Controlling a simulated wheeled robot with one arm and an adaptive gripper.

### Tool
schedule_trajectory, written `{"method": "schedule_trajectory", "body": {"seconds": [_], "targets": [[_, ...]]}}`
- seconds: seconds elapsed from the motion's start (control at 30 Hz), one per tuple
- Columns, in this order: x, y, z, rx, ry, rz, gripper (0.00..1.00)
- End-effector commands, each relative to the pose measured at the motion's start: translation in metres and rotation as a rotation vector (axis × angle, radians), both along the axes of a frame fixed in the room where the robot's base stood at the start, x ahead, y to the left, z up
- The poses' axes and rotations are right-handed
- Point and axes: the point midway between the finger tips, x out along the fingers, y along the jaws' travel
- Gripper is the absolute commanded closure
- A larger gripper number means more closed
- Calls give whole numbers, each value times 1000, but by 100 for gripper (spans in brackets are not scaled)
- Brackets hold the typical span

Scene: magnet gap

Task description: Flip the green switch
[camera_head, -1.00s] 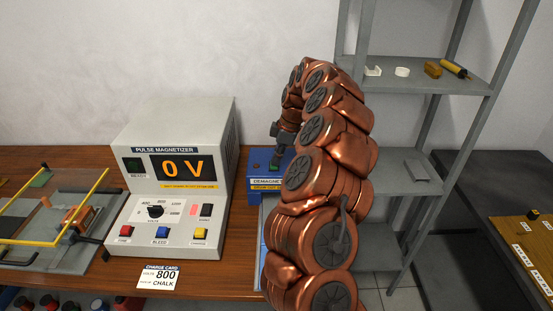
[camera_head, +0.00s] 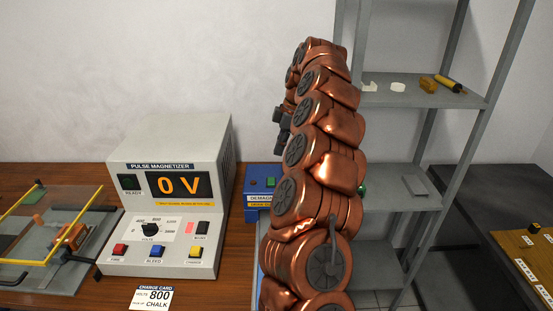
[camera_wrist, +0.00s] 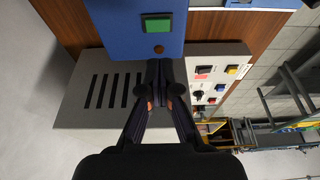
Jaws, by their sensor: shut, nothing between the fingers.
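A green square switch (camera_wrist: 157,23) sits on the blue demagnetizer (camera_wrist: 117,25) at the top of the wrist view. My gripper (camera_wrist: 160,66) is shut and empty. In the wrist view its fingertips lie just below the blue box's edge, apart from the green switch. In the head view my gripper (camera_head: 282,128) hangs above the demagnetizer; my arm hides the box's right part.
The pulse magnetizer (camera_head: 125,207) reads 0 V and has red, blue and yellow buttons. A charge card (camera_head: 151,299) lies in front. A grey shelf (camera_head: 400,200) stands behind my arm on the right. A yellow-framed fixture (camera_head: 50,235) is at the left.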

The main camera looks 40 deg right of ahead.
Motion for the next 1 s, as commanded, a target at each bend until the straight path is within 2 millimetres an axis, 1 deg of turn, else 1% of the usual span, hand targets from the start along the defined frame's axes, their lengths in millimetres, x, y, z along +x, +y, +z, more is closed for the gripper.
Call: {"method": "schedule_trajectory", "body": {"seconds": [0.2, 0.4, 0.63, 1.0], "targets": [[-3, -6, 20, -2, -3, -3, 100], [-5, -8, 32, -1, -3, -2, 100], [-6, -9, 37, -1, -2, 0, 100], [-6, -9, 37, -1, -2, 0, 100]]}}
